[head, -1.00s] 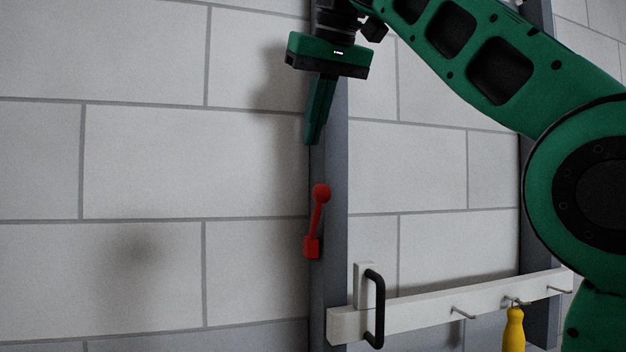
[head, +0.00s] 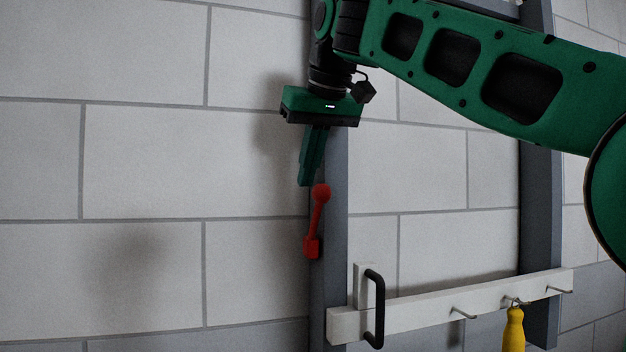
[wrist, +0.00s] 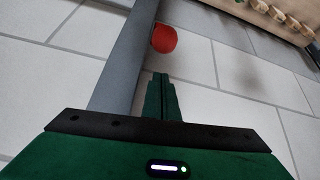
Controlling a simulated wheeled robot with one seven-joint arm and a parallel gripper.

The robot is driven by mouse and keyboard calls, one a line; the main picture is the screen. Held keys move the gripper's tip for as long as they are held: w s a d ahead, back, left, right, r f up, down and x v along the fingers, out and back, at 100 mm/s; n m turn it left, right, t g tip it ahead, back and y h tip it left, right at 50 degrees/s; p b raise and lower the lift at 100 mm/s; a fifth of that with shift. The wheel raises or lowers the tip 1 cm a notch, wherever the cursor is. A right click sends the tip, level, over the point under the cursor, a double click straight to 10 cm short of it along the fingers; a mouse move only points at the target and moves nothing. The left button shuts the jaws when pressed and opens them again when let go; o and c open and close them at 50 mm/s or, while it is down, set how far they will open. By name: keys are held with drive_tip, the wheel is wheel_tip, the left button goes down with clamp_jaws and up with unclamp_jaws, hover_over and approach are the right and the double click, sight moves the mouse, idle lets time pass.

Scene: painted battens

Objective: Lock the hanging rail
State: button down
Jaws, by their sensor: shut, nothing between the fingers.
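A red lever with a round knob (head: 319,195) stands nearly upright, leaning slightly right, on a red block at the left side of the left grey post (head: 336,150). The knob also shows in the wrist view (wrist: 164,38), ahead of the fingertips. My gripper (head: 305,183) is shut and empty, pointing down, with its tips just above and left of the knob. I cannot tell from these views whether they touch. The white hanging rail (head: 420,312) lies across the posts below the lever, with a black handle (head: 378,310) at its left end.
A yellow-handled tool (head: 514,330) hangs from one of the rail's metal hooks. A second grey post (head: 538,200) stands at the right. The pale block wall (head: 150,160) left of the lever is clear. Several wooden knobs (wrist: 280,14) show at the wrist view's upper right.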

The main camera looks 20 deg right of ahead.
drive_tip(key=shift+s+d+f, duration=0.2)
drive_tip(key=shift+s, duration=0.55)
drive_tip(key=shift+s+d+f, duration=0.15)
drive_tip(key=shift+s+f, duration=0.05)
drive_tip(key=shift+s, duration=0.55)
drive_tip(key=shift+s+a, duration=0.1)
drive_tip(key=shift+s, duration=0.05)
